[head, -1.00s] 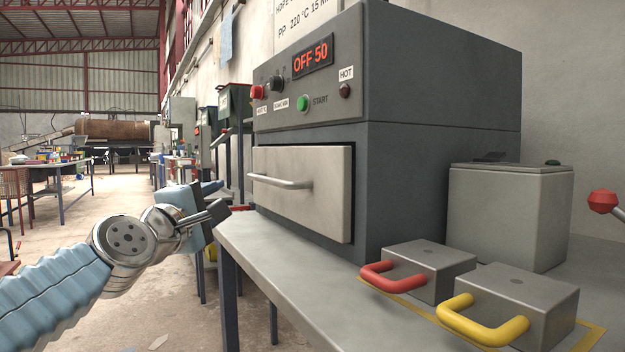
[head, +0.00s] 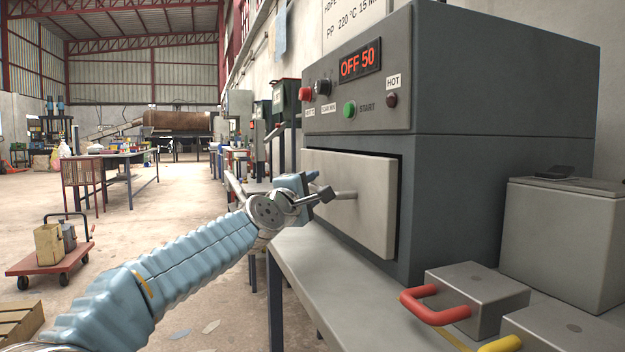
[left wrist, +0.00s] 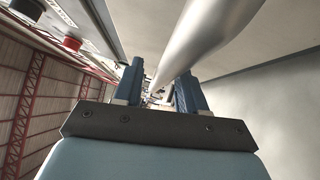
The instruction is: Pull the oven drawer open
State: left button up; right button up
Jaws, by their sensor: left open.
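The dark grey oven (head: 480,110) stands on the bench, its display reading OFF 50. Its pale drawer front (head: 375,225) sits in the oven face with a dark gap along its right edge. The bar handle (head: 346,195) sticks out from the drawer; its left part is hidden behind my left gripper (head: 318,186). That gripper is open at the handle's left part. In the left wrist view, the handle (left wrist: 205,35) runs down toward the space between the two blue fingers (left wrist: 160,84); I cannot tell whether they touch it. My right gripper is not in view.
A metal block with a red handle (head: 478,300) and another with a yellow handle (head: 560,330) lie on the bench (head: 305,275) at right. A grey box (head: 565,240) stands behind them. Floor left of the bench is open, with a red trolley (head: 50,260) further left.

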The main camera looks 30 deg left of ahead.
pick_arm(q)
jog(key=shift+w, duration=0.3)
grip_shut()
jog(key=shift+a, duration=0.1)
